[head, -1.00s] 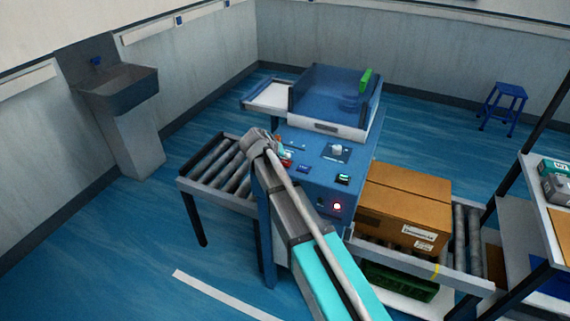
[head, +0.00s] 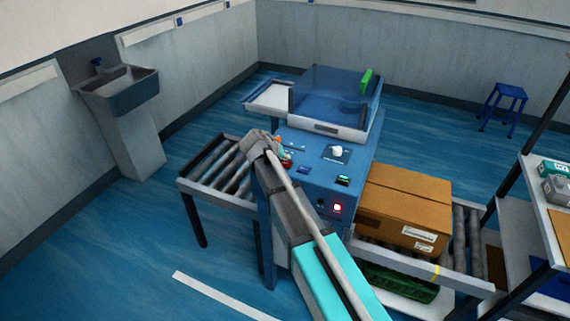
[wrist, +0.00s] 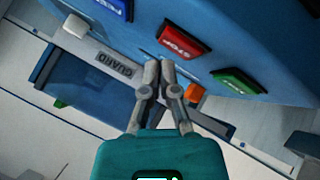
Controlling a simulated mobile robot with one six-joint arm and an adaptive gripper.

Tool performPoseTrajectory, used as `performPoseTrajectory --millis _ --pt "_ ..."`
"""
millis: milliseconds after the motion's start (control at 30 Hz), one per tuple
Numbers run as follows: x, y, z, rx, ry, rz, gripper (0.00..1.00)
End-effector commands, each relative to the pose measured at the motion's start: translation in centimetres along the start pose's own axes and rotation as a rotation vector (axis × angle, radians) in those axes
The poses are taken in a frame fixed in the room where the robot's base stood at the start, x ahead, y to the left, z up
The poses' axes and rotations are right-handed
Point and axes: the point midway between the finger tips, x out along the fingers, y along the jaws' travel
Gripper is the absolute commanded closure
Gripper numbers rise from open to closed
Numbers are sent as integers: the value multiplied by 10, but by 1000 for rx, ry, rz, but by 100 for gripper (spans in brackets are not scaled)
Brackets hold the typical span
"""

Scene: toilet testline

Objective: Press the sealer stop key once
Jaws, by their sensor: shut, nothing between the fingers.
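The red stop key (wrist: 184,40), marked STOP, is on the blue sealer's panel in the wrist view. A blue key (wrist: 112,6) and a green key (wrist: 238,82) flank it. My gripper (wrist: 159,64) is shut and empty, its fingertips just below and left of the red key in the picture. I cannot tell how far they are from the panel. In the head view my gripper (head: 281,152) is over the left side of the sealer (head: 318,192), and a bit of red shows beside it, largely hidden by my arm.
A clear blue guard (head: 330,92) tops the sealer. A roller conveyor (head: 218,166) is at left. A cardboard box (head: 405,205) sits on rollers at right. A label plate marked GUARD (wrist: 115,66) is left of my fingers.

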Motion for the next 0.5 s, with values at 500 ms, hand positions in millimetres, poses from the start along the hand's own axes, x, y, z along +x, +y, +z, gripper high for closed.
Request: performPoseTrajectory --millis 500 --pt "5 -4 4 0 0 0 100"
